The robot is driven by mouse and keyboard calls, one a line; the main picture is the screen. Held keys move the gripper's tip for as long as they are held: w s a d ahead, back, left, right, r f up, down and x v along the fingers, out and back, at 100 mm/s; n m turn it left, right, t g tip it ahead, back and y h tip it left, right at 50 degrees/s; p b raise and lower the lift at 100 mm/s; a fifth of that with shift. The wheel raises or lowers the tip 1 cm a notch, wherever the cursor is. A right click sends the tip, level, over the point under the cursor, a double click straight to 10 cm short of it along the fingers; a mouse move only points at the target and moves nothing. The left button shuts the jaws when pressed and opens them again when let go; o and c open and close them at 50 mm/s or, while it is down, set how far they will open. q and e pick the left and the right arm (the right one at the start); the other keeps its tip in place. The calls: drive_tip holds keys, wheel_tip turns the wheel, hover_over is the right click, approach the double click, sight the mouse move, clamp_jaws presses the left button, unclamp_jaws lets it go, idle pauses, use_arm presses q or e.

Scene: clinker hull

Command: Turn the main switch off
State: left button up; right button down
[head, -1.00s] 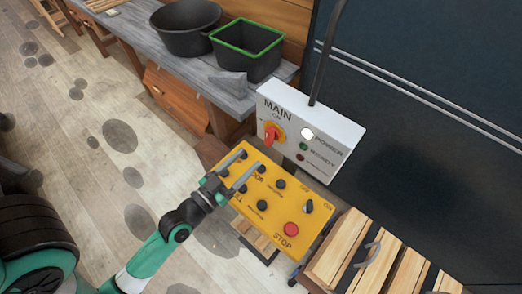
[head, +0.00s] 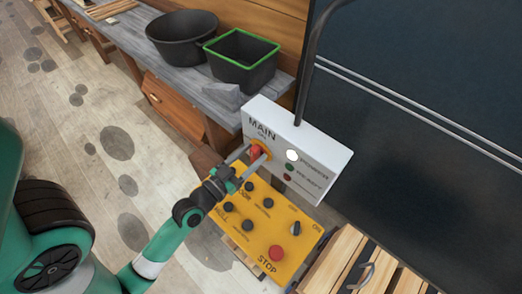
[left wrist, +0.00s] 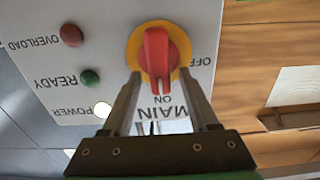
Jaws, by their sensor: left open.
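The main switch is a red handle on a yellow disc (head: 257,150) on the white box (head: 322,165). In the left wrist view the red handle (left wrist: 157,50) shows upside down, lined up with the word ON; OFF is printed to the side. My left gripper (head: 252,154) is open at the switch. In the left wrist view its two fingers (left wrist: 158,77) lie on either side of the handle's near end, with gaps visible. I cannot tell whether either finger touches it. The right gripper is not in view.
The white POWER lamp (head: 292,155) is bright, above a green READY lamp (head: 290,167) and a red OVERLOAD lamp (left wrist: 71,35). A yellow panel (head: 262,230) with several black knobs and a red STOP button (head: 276,253) lies below. A workbench (head: 120,45) holds two black tubs.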

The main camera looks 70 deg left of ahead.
use_arm(q)
drive_tip(key=shift+s, duration=0.1)
drive_tip(key=shift+c, duration=0.4)
clamp_jaws()
drive_tip(key=shift+f+n, duration=0.1)
drive_tip(key=shift+n, duration=0.2)
drive_tip(key=n, duration=0.3)
drive_tip(key=shift+s+a+f+n+b, duration=0.1)
drive_tip(key=shift+s+a+n+b, duration=0.05)
drive_tip(key=shift+a+n+b, duration=0.15)
drive_tip(key=shift+s+a+f+n, duration=0.15)
drive_tip(key=shift+f+n, duration=0.15)
drive_tip(key=shift+n, duration=1.95)
drive_tip(key=shift+a+f+n, duration=0.2)
drive_tip(key=shift+f+n, duration=0.05)
drive_tip(key=shift+n, duration=2.05)
drive_tip(key=shift+s+a+f+n, duration=0.15)
drive_tip(key=shift+f+n, duration=0.15)
drive_tip(key=shift+n, duration=1.95)
